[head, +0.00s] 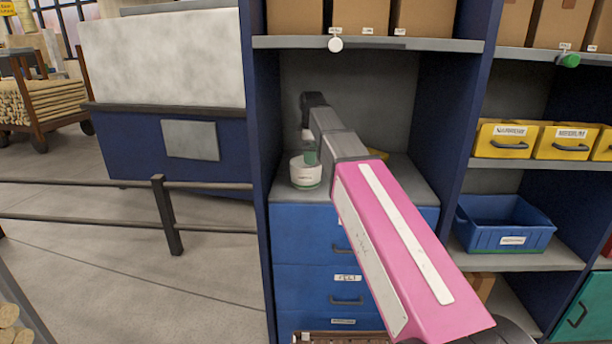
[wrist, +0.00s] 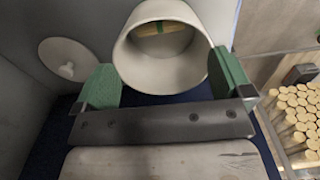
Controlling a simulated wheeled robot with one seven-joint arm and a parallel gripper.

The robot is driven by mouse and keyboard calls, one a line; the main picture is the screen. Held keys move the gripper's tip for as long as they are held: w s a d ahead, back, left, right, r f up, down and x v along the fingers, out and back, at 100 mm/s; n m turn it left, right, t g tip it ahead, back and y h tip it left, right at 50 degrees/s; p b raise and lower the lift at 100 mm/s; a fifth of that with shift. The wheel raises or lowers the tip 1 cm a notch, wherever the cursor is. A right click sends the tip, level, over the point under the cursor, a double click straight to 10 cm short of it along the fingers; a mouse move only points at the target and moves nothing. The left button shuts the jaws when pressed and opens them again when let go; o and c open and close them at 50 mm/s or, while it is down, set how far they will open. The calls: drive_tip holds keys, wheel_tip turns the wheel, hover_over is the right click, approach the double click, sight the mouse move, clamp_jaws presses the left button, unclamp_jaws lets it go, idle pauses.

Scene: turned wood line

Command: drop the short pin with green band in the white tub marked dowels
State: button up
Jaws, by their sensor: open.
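The white tub (head: 304,176) stands on the grey top of the blue drawer unit in the head view, with a small label too small to read. In the wrist view the white tub (wrist: 129,62) is seen through its round mouth. A short wooden pin with a green band (wrist: 160,29) lies inside it, partly hidden by the rim. My gripper (wrist: 165,82) is open, its two green fingers apart at either side of the tub's near rim, with nothing held between them. In the head view my gripper (head: 310,155) is over the tub and partly hides it.
Blue shelf uprights enclose the bay, and a grey shelf (head: 400,43) with cardboard boxes is above. A yellow thing (head: 378,154) sits behind my arm, mostly hidden. A blue bin (head: 505,224) and yellow bins (head: 503,139) stand at right. A rail (head: 90,183) runs at left.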

wheel_tip(320, 180, up, 10)
idle(0.4)
drive_tip(key=shift+f, duration=0.1)
